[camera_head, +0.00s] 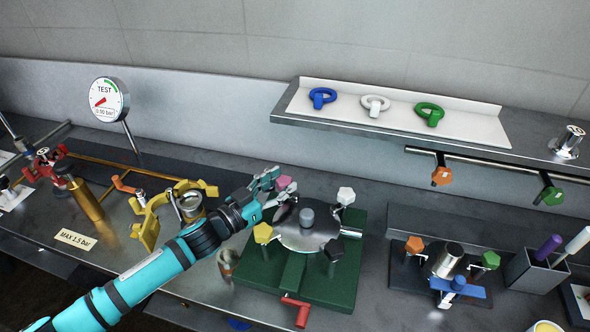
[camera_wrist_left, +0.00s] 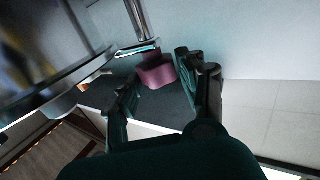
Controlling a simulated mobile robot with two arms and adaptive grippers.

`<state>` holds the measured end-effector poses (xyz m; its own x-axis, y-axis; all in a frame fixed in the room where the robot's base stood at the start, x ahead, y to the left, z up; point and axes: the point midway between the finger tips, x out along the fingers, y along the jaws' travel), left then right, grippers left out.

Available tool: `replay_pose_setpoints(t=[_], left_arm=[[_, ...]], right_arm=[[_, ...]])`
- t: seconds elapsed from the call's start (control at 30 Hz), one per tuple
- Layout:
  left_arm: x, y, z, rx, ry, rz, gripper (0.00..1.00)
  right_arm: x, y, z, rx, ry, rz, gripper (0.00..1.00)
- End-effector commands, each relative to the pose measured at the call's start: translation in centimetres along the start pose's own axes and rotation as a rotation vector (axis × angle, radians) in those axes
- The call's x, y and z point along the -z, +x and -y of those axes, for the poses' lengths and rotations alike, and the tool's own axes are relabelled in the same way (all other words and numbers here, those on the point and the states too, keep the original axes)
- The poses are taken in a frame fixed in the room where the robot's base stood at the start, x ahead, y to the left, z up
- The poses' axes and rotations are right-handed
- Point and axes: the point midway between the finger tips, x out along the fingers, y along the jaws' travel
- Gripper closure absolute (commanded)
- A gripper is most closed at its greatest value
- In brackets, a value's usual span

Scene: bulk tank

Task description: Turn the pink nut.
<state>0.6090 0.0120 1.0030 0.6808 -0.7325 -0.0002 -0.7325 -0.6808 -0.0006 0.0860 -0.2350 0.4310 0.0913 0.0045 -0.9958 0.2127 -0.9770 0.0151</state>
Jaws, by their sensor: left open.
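The pink nut (camera_head: 283,182) is at the back left of a round metal lid (camera_head: 303,236) on a green base (camera_head: 262,272). My left gripper (camera_head: 270,184) reaches in from the left and is open at the pink nut, partly covering it. In the left wrist view the pink nut (camera_wrist_left: 156,72) shows just beyond the open fingers (camera_wrist_left: 165,88), roughly between their tips. I cannot tell whether a finger touches it. My right gripper is not in view.
A white nut (camera_head: 346,195), a yellow nut (camera_head: 263,233) and a dark nut (camera_head: 333,249) stand around the lid. A shelf (camera_head: 400,127) with three ring nuts is behind. A red handle (camera_head: 298,310) sits at the front.

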Motion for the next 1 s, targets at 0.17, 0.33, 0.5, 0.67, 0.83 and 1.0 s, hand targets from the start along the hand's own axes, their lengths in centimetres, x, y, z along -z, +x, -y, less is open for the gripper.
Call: replay_pose_setpoints(t=[0.17,0.33,0.5,0.67,0.83,1.0], left_arm=[[0.1,3.2,0.0,0.0,-0.002,-0.001,0.59],[0.0,4.8,0.0,0.0,0.0,0.0,0.59],[-0.1,5.2,0.0,-0.001,-0.001,0.0,0.59],[-0.1,5.1,0.0,-0.001,-0.001,0.0,0.59],[-0.1,5.1,0.0,0.0,-0.001,0.0,0.78],[-0.1,5.1,0.0,0.0,-0.001,0.0,1.0]], right_arm=[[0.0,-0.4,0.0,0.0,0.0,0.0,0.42],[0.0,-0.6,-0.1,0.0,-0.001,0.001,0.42],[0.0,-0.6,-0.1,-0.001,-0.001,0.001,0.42],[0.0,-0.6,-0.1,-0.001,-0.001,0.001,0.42],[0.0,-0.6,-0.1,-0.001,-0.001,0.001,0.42],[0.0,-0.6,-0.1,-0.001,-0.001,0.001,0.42]])
